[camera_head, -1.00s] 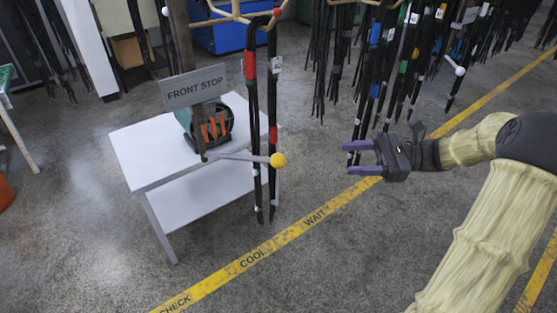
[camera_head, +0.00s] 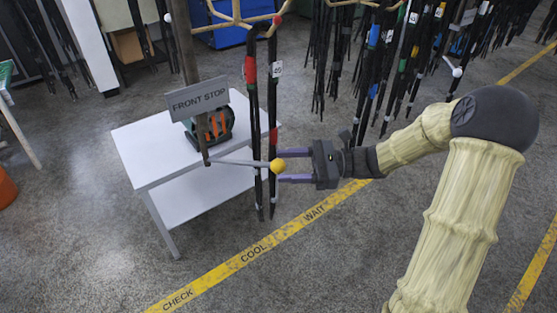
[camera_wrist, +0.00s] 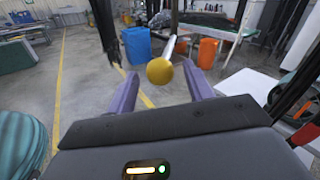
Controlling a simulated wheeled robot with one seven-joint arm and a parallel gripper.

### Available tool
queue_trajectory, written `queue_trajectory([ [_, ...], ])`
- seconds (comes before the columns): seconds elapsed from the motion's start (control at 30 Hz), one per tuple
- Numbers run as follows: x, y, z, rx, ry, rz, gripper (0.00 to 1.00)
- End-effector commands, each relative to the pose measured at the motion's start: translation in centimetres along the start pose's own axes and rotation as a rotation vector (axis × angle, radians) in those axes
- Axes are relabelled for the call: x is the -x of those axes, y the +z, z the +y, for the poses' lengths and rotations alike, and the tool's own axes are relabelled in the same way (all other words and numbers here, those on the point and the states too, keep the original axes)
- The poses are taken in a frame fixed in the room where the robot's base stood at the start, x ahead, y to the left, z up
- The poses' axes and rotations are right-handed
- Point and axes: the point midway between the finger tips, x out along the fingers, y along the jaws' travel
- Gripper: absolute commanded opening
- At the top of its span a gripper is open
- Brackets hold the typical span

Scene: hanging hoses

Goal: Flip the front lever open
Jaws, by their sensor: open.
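The front lever is a grey rod (camera_head: 238,162) with a yellow ball (camera_head: 277,166) at its end. It reaches out to the right from the post under the FRONT STOP sign (camera_head: 198,97). My gripper (camera_head: 282,166) is open, with its two purple fingers pointing left at the ball. In the wrist view the yellow ball (camera_wrist: 159,71) lies between and just beyond the fingertips (camera_wrist: 161,82). The rod (camera_wrist: 170,46) runs away behind it. I cannot tell whether a finger touches the ball.
Black hoses (camera_head: 251,130) with red bands hang from a rack close to the lever and my fingertips. More hoses (camera_head: 380,60) hang at the back. A white table (camera_head: 150,150) stands behind the lever. The floor around the yellow line (camera_head: 225,270) is clear.

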Motion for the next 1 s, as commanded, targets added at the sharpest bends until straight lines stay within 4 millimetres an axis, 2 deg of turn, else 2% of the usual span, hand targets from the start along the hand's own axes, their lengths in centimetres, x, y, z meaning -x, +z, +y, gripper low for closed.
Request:
queue_trajectory([
  [0.03, -0.9, 0.2, 0.0, -0.002, 0.003, -0.002, 0.52],
  [0.2, -2.4, 0.1, 0.0, -0.001, 0.001, -0.001, 0.52],
  [0.5, -2.7, -0.1, 0.0, -0.001, -0.001, 0.0, 0.52],
  [0.57, -2.6, -0.1, 0.0, -0.001, -0.001, 0.0, 0.42],
  [0.77, -2.5, 0.0, -0.1, 0.0, -0.003, 0.0, 0.03],
  [0.8, -2.5, 0.0, -0.1, 0.0, -0.003, 0.0, 0.0],
  [1.0, -2.6, 0.0, 0.0, 0.0, -0.006, 0.001, 0.0],
])
